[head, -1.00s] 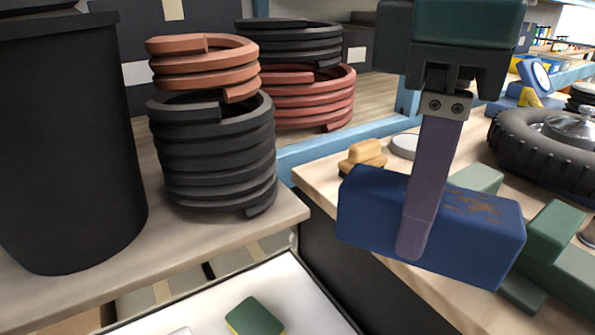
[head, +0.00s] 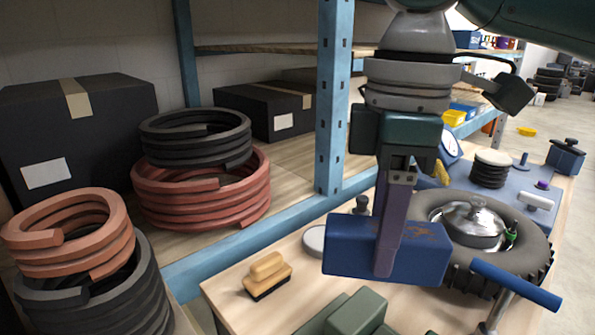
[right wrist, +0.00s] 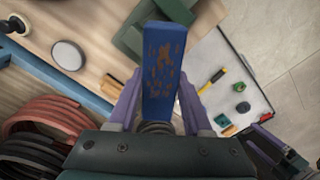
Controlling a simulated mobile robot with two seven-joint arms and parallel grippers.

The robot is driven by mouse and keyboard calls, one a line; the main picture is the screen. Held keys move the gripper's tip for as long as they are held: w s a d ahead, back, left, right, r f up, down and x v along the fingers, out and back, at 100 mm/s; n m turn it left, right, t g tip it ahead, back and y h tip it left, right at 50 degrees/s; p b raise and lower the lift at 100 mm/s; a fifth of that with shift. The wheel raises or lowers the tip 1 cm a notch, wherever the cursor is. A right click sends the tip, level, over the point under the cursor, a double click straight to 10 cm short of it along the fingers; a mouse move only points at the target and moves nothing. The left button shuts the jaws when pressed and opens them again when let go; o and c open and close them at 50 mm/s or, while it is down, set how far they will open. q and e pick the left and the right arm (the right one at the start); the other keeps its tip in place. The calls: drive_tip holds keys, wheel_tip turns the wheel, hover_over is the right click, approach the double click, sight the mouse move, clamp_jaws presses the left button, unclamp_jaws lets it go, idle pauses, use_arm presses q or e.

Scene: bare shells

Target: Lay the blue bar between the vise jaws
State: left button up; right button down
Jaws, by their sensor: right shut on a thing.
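The blue bar (head: 345,252) is a thick block with worn brown patches on top. My right gripper (head: 386,262) is shut on it, with a purple finger across its near side. In the right wrist view the bar (right wrist: 160,68) lies between the two purple fingers. The green vise (head: 352,312) stands on the bench at the bottom of the head view, partly cut off. The bar is held above and beyond it, apart from the jaws. In the right wrist view the vise (right wrist: 135,38) is partly hidden behind the bar. My left gripper (right wrist: 275,140) seems to show at the lower right there, its opening unclear.
A wood-handled brush (head: 267,272) and a grey disc (head: 315,240) lie on the bench. A tyre (head: 525,240) with a metal lid (head: 470,222) is to the right. A blue-gripped handle (head: 515,284) stands in front. Coils (head: 200,190) and a shelf post (head: 333,100) stand left.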

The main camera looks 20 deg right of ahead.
sight(407, 271)
drive_tip(key=d+f+n+p, duration=0.1)
drive_tip(key=n, duration=0.2)
drive_tip(key=f+n+p, duration=0.1)
drive_tip(key=n, duration=0.2)
drive_tip(key=d+f+n+p, duration=0.1)
drive_tip(key=f+n, duration=0.1)
drive_tip(key=shift+s+d+n+p, duration=0.3)
drive_tip(key=shift+s+n+p, duration=0.1)
use_arm(q)
wheel_tip(407, 271, up, 5)
use_arm(e)
drive_tip(key=shift+s+d+f+n, duration=0.15)
drive_tip(key=shift+d+f+n, duration=0.1)
drive_tip(key=shift+f+n, duration=0.45)
drive_tip(key=shift+n, duration=0.1)
wheel_tip(407, 271, down, 5)
drive_tip(key=b, duration=0.6)
drive_tip(key=shift+f, duration=0.15)
use_arm(q)
wheel_tip(407, 271, down, 6)
drive_tip(key=shift+f, duration=0.2)
drive_tip(key=shift+a, duration=0.1)
drive_tip(key=shift+r, duration=0.25)
use_arm(e)
drive_tip(key=shift+f, duration=0.2)
use_arm(q)
drive_tip(key=shift+r+p, duration=0.25)
drive_tip(key=shift+p, duration=0.15)
